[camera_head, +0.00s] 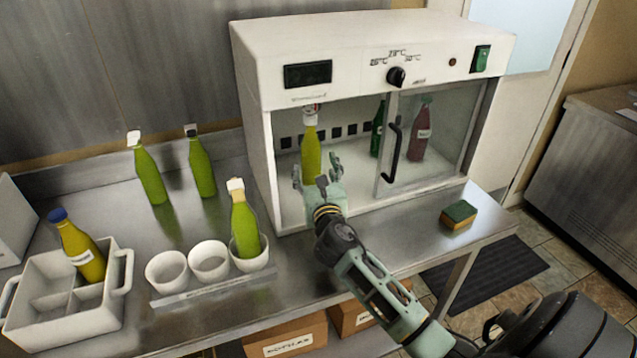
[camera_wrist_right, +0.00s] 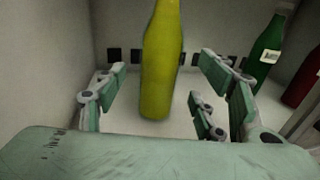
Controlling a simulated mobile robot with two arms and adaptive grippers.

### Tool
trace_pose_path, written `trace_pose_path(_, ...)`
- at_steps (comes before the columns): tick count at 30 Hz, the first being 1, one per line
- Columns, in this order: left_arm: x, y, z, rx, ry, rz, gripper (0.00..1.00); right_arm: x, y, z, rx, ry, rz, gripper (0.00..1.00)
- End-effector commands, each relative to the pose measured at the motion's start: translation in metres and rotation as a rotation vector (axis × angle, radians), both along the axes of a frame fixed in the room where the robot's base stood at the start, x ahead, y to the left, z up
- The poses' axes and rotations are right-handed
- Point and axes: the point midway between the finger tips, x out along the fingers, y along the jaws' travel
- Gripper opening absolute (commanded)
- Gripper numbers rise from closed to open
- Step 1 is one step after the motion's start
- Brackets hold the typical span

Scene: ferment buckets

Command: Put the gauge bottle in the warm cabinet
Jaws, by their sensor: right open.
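A yellow-green bottle (camera_head: 311,150) with a pale top stands upright on the floor of the warm cabinet (camera_head: 255,110), in its open left part. It looks like the gauge bottle, but its top is too small to be sure. My right gripper (camera_head: 316,170) is at the cabinet opening, open, fingers pointing in. In the right wrist view the bottle (camera_wrist_right: 160,65) stands between the spread fingers (camera_wrist_right: 161,63), just beyond them, with no visible contact; its top is cut off. My left gripper is not in view.
A glass door (camera_head: 432,140) with a black handle (camera_head: 391,153) covers the cabinet's right part; a dark green bottle (camera_head: 378,128) and a red bottle (camera_head: 420,130) stand behind it. Several green bottles, white cups (camera_head: 208,262), a divided carrier (camera_head: 65,318) and a sponge (camera_head: 458,214) are on the bench.

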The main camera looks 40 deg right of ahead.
Motion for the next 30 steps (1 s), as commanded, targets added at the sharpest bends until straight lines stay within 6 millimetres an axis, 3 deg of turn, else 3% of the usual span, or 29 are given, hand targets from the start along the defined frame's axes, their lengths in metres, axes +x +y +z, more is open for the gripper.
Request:
trace_pose_path(3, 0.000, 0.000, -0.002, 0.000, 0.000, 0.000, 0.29, -0.023, 0.010, -0.001, -0.002, 0.001, 0.001, 0.63)
trace_pose_path(10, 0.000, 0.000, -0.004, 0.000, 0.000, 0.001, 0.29, -0.048, 0.022, 0.000, -0.001, 0.000, -0.001, 0.63)
trace_pose_path(30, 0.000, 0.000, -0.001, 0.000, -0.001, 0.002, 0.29, -0.052, 0.024, 0.003, -0.001, 0.000, -0.001, 0.63)
